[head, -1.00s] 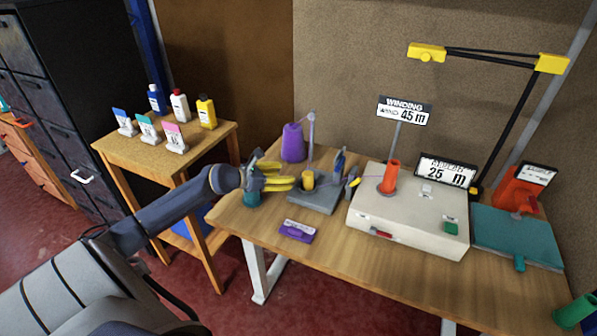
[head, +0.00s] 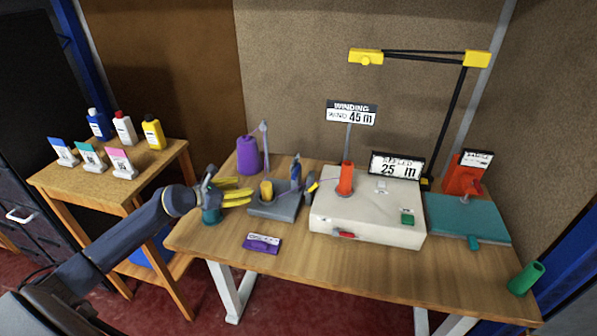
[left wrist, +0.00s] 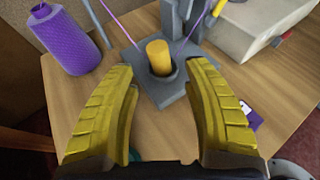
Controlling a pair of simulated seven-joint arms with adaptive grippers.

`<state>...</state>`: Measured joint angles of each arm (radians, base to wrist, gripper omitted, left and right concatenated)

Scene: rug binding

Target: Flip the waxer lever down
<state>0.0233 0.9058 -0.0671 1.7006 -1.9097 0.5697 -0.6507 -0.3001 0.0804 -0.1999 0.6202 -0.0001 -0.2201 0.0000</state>
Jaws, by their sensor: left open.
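The waxer (head: 272,212) is a grey base on the wooden table, with a yellow cylinder (head: 267,190) standing in a dark cup. A blue upright piece (head: 296,172) rises at its right side; I cannot tell whether it is the lever. My left gripper (head: 252,192) has yellow fingers, open and empty, just left of the waxer. In the left wrist view, the fingers (left wrist: 166,72) spread on either side of the near edge of the base, with the yellow cylinder (left wrist: 159,56) just beyond the tips. My right gripper is out of view.
A purple thread cone (head: 248,155) stands behind. The cream winding machine (head: 365,222) with an orange cone (head: 346,178) is to the right, and a thread spans between. A purple label (head: 262,243) lies in front. A teal item (head: 211,216) sits below the gripper.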

